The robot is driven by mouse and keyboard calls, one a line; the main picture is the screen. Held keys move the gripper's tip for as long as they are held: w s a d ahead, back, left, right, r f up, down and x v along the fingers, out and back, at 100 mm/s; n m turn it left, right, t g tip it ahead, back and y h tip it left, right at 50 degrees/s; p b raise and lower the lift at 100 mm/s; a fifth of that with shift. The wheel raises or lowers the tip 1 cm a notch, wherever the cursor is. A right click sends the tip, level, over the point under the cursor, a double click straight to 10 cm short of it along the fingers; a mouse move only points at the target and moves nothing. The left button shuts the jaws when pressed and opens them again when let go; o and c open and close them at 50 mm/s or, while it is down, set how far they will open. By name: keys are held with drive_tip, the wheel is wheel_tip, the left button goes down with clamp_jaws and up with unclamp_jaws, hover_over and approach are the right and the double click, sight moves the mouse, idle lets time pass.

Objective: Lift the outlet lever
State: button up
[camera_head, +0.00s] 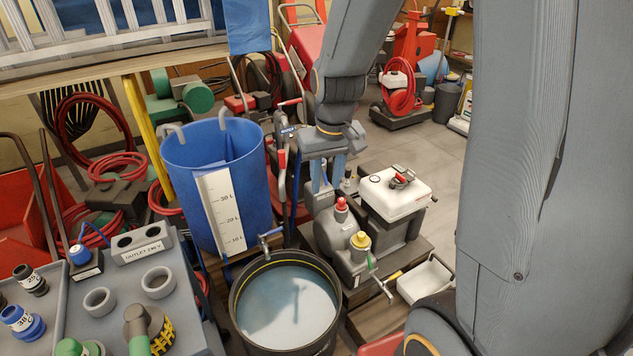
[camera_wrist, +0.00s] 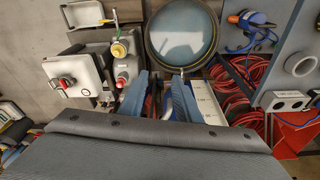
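A blue tank (camera_head: 213,160) with a white litre scale (camera_head: 221,208) stands left of centre in the head view. A small tap with a blue-grey handle (camera_head: 270,236) shows at its lower right, above a black tub (camera_head: 240,310) of pale liquid. I cannot tell for sure that this handle is the outlet lever. My gripper (camera_head: 327,186) points down, right of the tank and behind the grey pump unit (camera_head: 338,232). In the wrist view my gripper (camera_wrist: 159,78) has its blue fingers apart; pipework shows between them, with no visible hold on it.
The pump unit has red and yellow caps, and a white box (camera_head: 395,192) beside it. A grey bench (camera_head: 115,318) with fittings stands at the left. Red hoses (camera_head: 120,165) lie behind it.

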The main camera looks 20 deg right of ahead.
drive_tip(key=w+d+f+t+b, duration=0.1)
drive_tip(key=w+d+f+b, duration=0.15)
drive_tip(key=w+f, duration=0.45)
drive_tip(key=w+d+f+b, duration=0.2)
drive_tip(key=w+f+b, duration=0.1)
drive_tip(key=w, duration=0.8)
drive_tip(key=t+b, duration=0.1)
drive_tip(key=b, duration=0.7)
approach(325, 177)
drive_tip(key=f, duration=0.2)
drive_tip(key=shift+h, duration=0.4)
drive_tip(key=shift+w+a+x, duration=0.1)
drive_tip(key=shift+a+x, duration=0.05)
drive_tip(key=shift+x, duration=1.7)
drive_tip(key=shift+w+a+x, duration=0.1)
drive_tip(key=shift+x, duration=1.75)
drive_tip(key=shift+r, duration=0.1)
clamp_jaws()
drive_tip(key=shift+d, duration=0.1)
